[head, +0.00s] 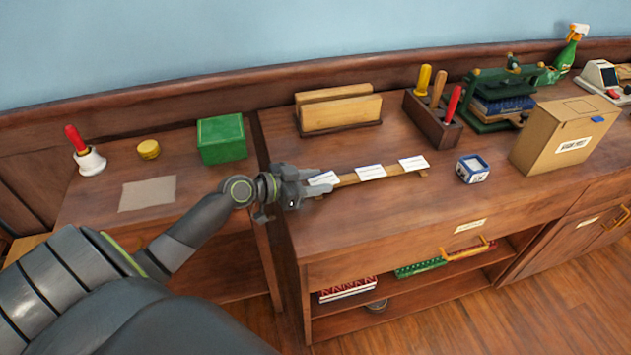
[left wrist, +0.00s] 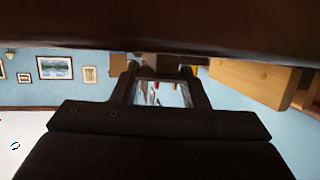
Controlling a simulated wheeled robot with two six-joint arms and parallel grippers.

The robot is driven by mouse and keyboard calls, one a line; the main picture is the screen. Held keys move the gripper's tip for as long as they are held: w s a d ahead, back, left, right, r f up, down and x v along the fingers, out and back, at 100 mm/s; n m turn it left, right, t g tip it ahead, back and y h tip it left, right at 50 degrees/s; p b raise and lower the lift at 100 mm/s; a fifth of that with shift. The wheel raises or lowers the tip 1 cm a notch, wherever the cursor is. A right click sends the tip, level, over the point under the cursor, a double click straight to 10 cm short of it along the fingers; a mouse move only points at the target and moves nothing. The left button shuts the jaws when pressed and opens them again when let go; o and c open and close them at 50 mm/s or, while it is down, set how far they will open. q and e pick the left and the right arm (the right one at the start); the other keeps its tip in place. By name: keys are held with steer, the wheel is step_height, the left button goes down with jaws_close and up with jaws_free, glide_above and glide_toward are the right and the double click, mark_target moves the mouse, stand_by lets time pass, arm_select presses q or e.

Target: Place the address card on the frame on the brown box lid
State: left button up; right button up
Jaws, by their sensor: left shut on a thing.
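The brown box (head: 548,133) stands upright at the right of the counter. Its lid (head: 560,106) carries a thin rectangular frame outline (head: 578,105) and a small blue patch (head: 598,119). White cards lie along a wooden strip (head: 347,180): a left card (head: 325,178), a middle card (head: 371,171) and a right card (head: 412,163). Their print is too small to read. My left gripper (head: 306,186) is at the strip's left end, shut on the left card. In the left wrist view a pale piece (left wrist: 160,94) shows between its dark fingers. My right gripper is out of view.
Behind the strip are a wooden letter holder (head: 338,112) and a tool block (head: 432,122). A small blue-white box (head: 472,169) stands between the strip and the brown box. A green press (head: 500,100) stands behind. A green box (head: 222,140) is at left.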

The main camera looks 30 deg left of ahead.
arm_select(q)
steer(key=shift+f+b, duration=0.2)
steer(key=shift+b, duration=0.1)
steer(key=o, duration=0.9)
steer(key=shift+r, duration=0.1)
steer(key=shift+o, duration=0.2)
